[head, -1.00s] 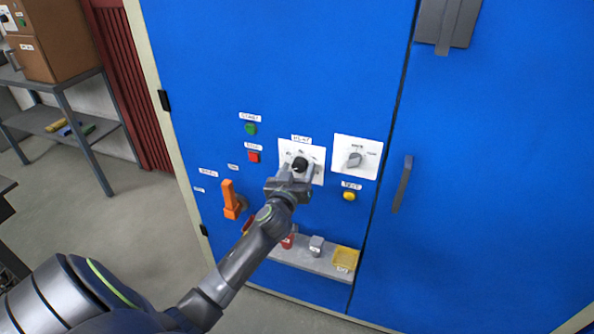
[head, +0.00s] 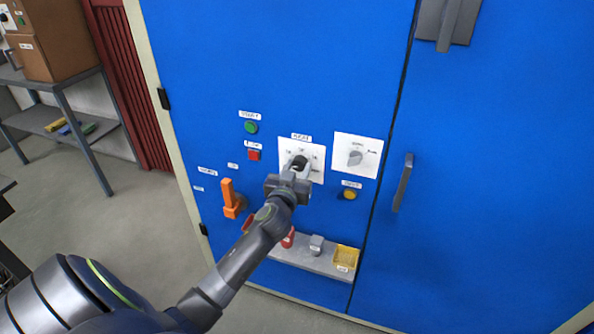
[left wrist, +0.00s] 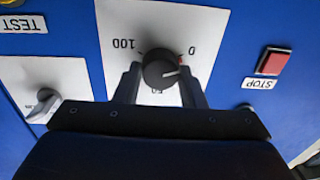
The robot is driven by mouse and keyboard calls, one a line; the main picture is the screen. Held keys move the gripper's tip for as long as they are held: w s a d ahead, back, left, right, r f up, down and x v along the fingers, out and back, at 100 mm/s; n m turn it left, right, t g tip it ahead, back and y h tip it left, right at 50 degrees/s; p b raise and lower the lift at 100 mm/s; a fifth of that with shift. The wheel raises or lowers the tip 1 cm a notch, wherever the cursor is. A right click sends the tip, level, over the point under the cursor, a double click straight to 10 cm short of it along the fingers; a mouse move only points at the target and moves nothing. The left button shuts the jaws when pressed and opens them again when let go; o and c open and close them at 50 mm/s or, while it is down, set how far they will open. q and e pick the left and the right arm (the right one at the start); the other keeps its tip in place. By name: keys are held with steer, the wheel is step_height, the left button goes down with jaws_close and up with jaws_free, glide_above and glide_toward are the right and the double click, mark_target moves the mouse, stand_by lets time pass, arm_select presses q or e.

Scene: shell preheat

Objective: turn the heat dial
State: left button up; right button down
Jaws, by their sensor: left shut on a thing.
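The heat dial is a black round knob (head: 298,162) on a white plate (head: 318,153) on the blue cabinet. In the left wrist view the dial (left wrist: 161,69) sits between the two fingers of my left gripper (left wrist: 163,82), which is shut on it. Its white pointer line is near the 0 mark. The scale shows 0, 50 and 100, upside down in that view. In the head view my left gripper (head: 295,170) covers the lower part of the plate. My right gripper is not in view.
A grey selector knob (head: 356,158) is right of the dial. A green button (head: 251,127), a red button (head: 254,155) and an orange lever (head: 230,198) are left. A yellow button (head: 349,195) and a small shelf (head: 300,259) with containers are below.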

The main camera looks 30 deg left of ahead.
arm_select(q)
steer(key=m, duration=0.2)
steer(key=shift+f+m, duration=0.1)
steer(key=shift+m, duration=0.3)
steer(key=m, duration=0.2)
steer(key=shift+m+b, duration=0.3)
steer(key=shift+m, duration=0.1)
steer(key=m, duration=0.3)
steer(key=shift+m, duration=0.4)
steer(key=m, duration=0.3)
steer(key=shift+t+h+p, duration=0.3)
steer(key=shift+t+p, duration=0.05)
steer(key=shift+t, duration=0.05)
steer(key=m+p, duration=0.1)
steer(key=m, duration=0.3)
steer(key=shift+m+h, duration=0.3)
steer(key=shift+m, duration=0.1)
steer(key=m+p, duration=0.1)
steer(key=m, duration=0.4)
steer(key=shift+a+f+p, duration=0.1)
steer(key=shift+p, duration=0.3)
steer(key=shift+m, duration=0.3)
steer(key=o, duration=1)
